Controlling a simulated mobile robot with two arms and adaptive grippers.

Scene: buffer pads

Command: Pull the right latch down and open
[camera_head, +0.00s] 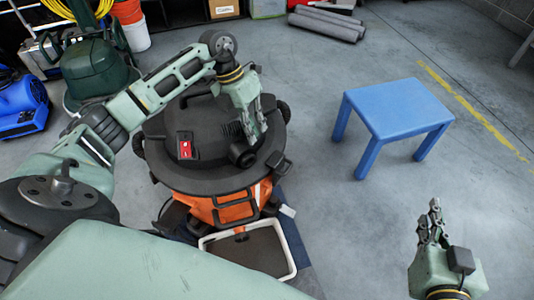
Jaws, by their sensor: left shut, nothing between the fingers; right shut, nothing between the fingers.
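An orange drum-shaped machine (232,211) with a dark round lid (190,184) stands on the floor at the picture's middle left. A dark clip-like part (284,111) sticks out at the lid's right edge. I cannot tell for sure whether it is the right latch or whether it is fastened. My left gripper (257,129) points down over the right part of the lid. It is shut and empty, and I cannot tell whether it touches the lid. My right gripper (432,218) is shut and empty, pointing up at the lower right, well apart from the machine.
A white-rimmed tray (287,247) lies in front of the machine. A blue stool (398,105) stands to its right. A green machine (97,65) and a blue blower (22,105) stand at the left. Grey rolls (327,23) lie behind. The floor between machine and stool is clear.

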